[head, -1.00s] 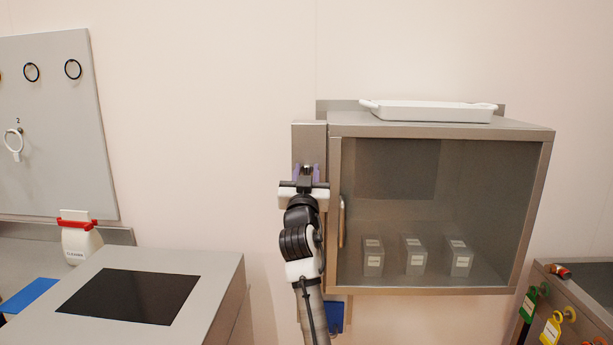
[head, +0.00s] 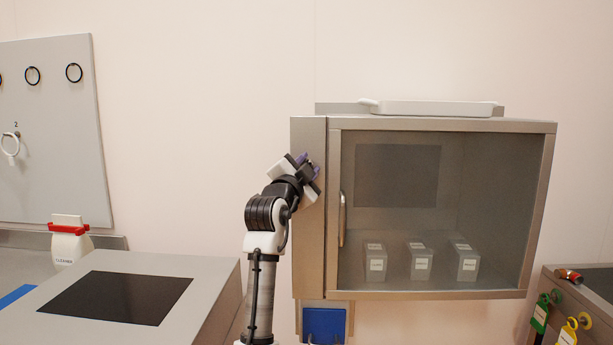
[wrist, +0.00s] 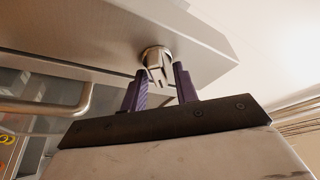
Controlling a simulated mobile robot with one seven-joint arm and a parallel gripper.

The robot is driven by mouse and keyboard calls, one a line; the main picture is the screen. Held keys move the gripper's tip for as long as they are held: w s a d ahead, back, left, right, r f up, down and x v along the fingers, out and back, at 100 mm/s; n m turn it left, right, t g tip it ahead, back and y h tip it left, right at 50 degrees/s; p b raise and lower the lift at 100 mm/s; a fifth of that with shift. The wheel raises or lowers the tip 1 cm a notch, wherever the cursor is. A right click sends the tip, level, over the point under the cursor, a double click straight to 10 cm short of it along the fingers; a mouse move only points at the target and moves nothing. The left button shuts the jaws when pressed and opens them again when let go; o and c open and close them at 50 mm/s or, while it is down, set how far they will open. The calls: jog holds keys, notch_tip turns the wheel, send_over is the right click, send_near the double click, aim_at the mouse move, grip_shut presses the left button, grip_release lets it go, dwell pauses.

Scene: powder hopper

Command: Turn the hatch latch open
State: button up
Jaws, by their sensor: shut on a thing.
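The hatch (head: 395,215) is a glass-fronted door on a grey metal cabinet, with a vertical bar handle (head: 342,219) at its left edge; the door looks closed. The latch (wrist: 157,62) is a small metal knob with a flat grip, on the cabinet's left front strip (head: 309,240). My gripper (head: 313,167) is at the upper part of this strip, tilted. In the wrist view, its purple fingers (wrist: 160,85) stand on both sides of the latch grip and are shut on it. The gripper hides the latch in the head view.
Several labelled grey containers (head: 421,263) stand behind the glass. A white tray (head: 430,108) lies on the cabinet top. A blue item (head: 324,325) hangs below the cabinet. A grey bench with a black panel (head: 118,297) is at left, and a labelled bottle (head: 70,248) stands behind it.

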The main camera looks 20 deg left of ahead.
jog(key=shift+f+m+g+h+p, duration=0.1)
jog(key=shift+m+g+h+p, duration=0.4)
jog(key=shift+m, duration=1.6)
jog(key=shift+m+g+h+b, duration=0.15)
jog(key=shift+m+g, duration=0.75)
jog(key=shift+m, duration=1.2)
jog(key=o, duration=0.6)
jog(key=shift+o, duration=0.2)
jog(key=s+a+b, duration=0.1)
jog(key=s+b, duration=0.3)
jog(key=s, duration=0.9)
jog(key=shift+s+a, duration=0.25)
jog(key=shift+s, duration=0.1)
